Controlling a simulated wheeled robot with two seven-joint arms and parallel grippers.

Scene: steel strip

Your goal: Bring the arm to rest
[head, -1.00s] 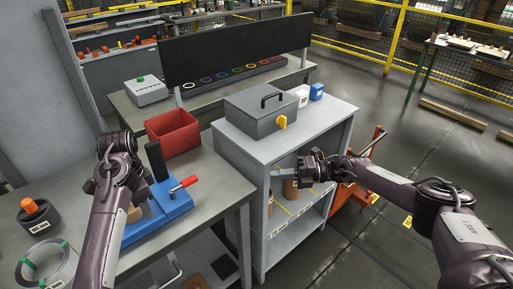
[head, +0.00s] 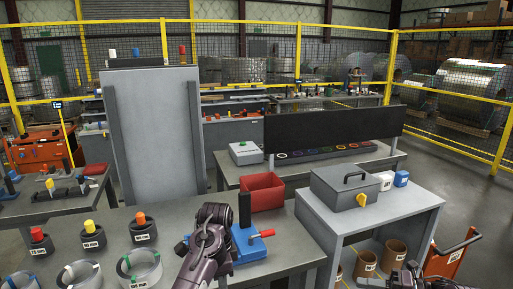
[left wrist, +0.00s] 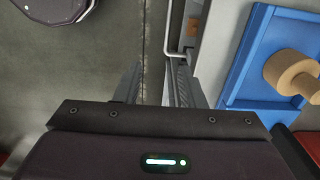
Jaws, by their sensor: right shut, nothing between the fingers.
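My right gripper (head: 408,275) shows at the bottom edge of the head view, in front of the grey shelf cabinet. It is shut with nothing in it, and most of the right arm is out of view. My left arm (head: 207,245) rises from the bottom of the head view, in front of the bench beside a blue fixture (head: 249,245); its gripper is hidden there. In the left wrist view my left gripper (left wrist: 152,82) points down with its two dark fingers apart and nothing between them. The blue fixture with a tan cylinder (left wrist: 292,75) lies to its right.
The bench (head: 170,225) holds a red bin (head: 262,194) and several labelled pots and strip coils. The grey cabinet (head: 385,220) bears a grey box (head: 345,188) with a yellow latch. An orange trolley (head: 452,255) stands at the right. Floor beyond it is clear.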

